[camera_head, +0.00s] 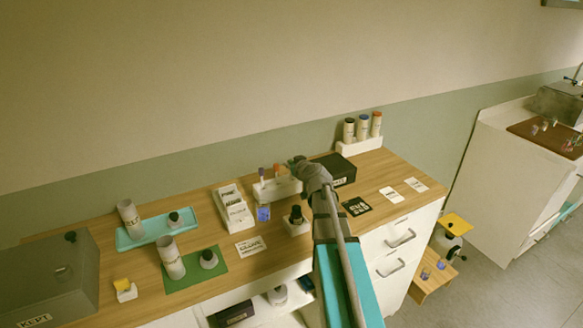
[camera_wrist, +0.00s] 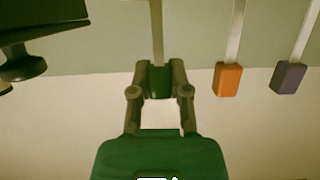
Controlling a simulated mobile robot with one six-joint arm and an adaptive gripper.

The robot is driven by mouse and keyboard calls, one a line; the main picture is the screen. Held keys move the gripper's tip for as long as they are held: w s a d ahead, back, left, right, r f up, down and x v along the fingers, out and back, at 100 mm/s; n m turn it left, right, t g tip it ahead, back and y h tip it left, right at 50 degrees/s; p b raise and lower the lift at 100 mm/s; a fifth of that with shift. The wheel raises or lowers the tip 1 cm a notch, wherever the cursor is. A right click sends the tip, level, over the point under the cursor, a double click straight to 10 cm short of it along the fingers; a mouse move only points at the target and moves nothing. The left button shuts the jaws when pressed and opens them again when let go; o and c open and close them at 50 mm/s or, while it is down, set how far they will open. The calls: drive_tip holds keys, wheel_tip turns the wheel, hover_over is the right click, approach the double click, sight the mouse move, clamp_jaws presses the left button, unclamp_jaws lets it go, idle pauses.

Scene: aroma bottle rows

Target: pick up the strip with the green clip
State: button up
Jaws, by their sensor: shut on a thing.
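In the wrist view my gripper (camera_wrist: 159,72) is shut on the green clip (camera_wrist: 159,84), with one finger on each side. A pale strip (camera_wrist: 157,30) runs from this clip to the top edge of the picture. An orange clip (camera_wrist: 228,80) and a purple clip (camera_wrist: 288,77), each on its own strip, are to the right, apart from my fingers. In the head view my gripper (camera_head: 294,163) is at the white strip stand (camera_head: 285,190), beside the orange and purple clips. The green clip is too small to make out there, and whether its strip touches the stand cannot be told.
A white card box (camera_head: 233,207) is to the left, a black box (camera_head: 335,170) to the right. A bottle rack (camera_head: 358,146) stands behind.

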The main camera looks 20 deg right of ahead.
drive_tip(key=shift+r, duration=0.1)
idle(0.3)
wheel_tip(320, 180, up, 10)
drive_tip(key=p, duration=1)
drive_tip(key=shift+d, duration=0.15)
idle(0.8)
